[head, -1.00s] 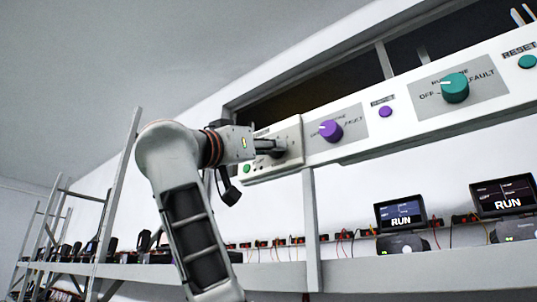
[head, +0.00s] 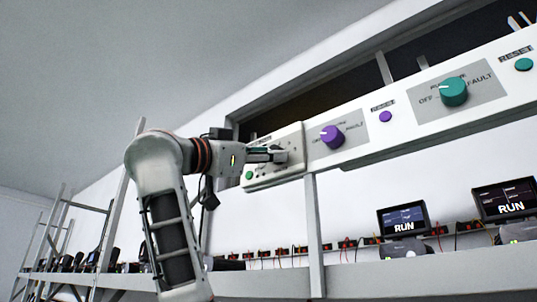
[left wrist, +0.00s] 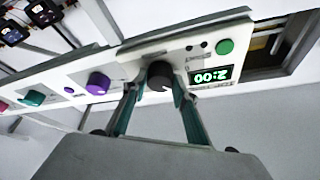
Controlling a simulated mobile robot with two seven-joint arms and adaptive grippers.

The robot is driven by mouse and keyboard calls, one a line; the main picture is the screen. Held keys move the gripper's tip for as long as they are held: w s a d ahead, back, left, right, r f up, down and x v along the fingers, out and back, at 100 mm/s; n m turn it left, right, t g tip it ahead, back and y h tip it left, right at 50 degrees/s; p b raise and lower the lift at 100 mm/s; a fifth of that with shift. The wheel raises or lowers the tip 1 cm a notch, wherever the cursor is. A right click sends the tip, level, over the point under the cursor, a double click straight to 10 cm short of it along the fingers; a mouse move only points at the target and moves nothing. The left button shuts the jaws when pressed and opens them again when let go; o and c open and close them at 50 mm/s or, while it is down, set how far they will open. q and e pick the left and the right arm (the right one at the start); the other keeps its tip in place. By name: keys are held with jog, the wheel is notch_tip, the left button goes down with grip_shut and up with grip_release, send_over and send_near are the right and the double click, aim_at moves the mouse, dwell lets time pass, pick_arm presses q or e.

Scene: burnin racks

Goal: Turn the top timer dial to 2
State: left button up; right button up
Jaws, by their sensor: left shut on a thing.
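The top timer is a white panel section (head: 297,139) with a green button (head: 249,175), at the left end of the long panel in the head view. My left gripper (head: 276,155) reaches it from the left. In the left wrist view the black timer dial (left wrist: 160,75) sits between the two teal fingertips of my left gripper (left wrist: 158,90), which is shut on it. A green display (left wrist: 210,75) beside the dial appears upside down and reads 2:00. The dial's own marks are too small to read. My right gripper is not in view.
A purple knob (head: 332,137) and a teal knob (head: 453,92) stick out from the same panel to the right. Below is a shelf (head: 410,272) with monitors (head: 402,221) showing RUN and several wired devices. A rack post (head: 313,235) stands below the panel.

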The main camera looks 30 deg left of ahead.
pick_arm(q)
jog(key=o, duration=1.1)
jog(key=v, duration=1.2)
